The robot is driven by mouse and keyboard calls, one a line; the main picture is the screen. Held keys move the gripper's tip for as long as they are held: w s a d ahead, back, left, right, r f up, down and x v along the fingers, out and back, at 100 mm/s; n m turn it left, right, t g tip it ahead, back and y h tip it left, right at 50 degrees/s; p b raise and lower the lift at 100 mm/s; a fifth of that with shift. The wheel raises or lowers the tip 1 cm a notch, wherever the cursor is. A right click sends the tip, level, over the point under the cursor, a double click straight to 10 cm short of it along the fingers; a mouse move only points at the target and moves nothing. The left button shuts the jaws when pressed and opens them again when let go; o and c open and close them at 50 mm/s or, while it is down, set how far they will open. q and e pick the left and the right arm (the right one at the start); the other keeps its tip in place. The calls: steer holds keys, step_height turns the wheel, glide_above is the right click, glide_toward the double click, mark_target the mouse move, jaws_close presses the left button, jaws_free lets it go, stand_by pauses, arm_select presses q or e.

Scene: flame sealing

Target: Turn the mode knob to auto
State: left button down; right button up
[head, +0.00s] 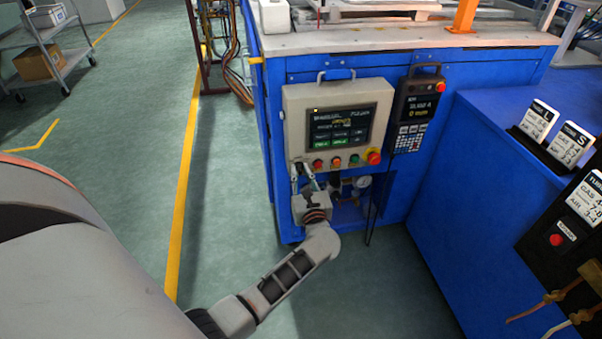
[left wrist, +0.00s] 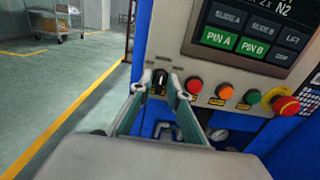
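The mode knob (left wrist: 159,81) is a small dark knob at the lower left of the control panel (head: 291,112), left of a row of buttons. In the left wrist view it stands between the two fingertips of my left gripper (left wrist: 159,88). The fingers are spread, one on each side of the knob; whether either touches it I cannot tell. In the head view my left gripper (head: 305,176) reaches up to the panel's lower left corner, and the knob is hard to make out there. The knob's setting is too small to read. My right gripper is not in view.
Right of the knob are a red button (left wrist: 194,86), an orange button (left wrist: 224,91), a green button (left wrist: 253,97) and a red emergency stop (left wrist: 286,105). A screen (head: 340,128) sits above them. A gauge (head: 363,181) is below. A handheld pendant (head: 416,107) hangs to the right.

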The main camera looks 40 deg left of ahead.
arm_select(q)
steer(key=shift+m, duration=1)
steer(key=shift+m+p, duration=0.4)
steer(key=shift+m, duration=0.3)
steer(key=shift+d+m+p, duration=0.1)
steer(key=shift+m+p, duration=0.2)
steer(key=shift+m, duration=1.9)
steer(key=shift+f+m+p, duration=0.1)
steer(key=shift+m+p, duration=0.3)
steer(key=shift+m, duration=0.2)
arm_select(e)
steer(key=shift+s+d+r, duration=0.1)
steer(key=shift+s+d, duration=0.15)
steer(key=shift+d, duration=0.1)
arm_select(q)
steer(key=shift+f, duration=0.1)
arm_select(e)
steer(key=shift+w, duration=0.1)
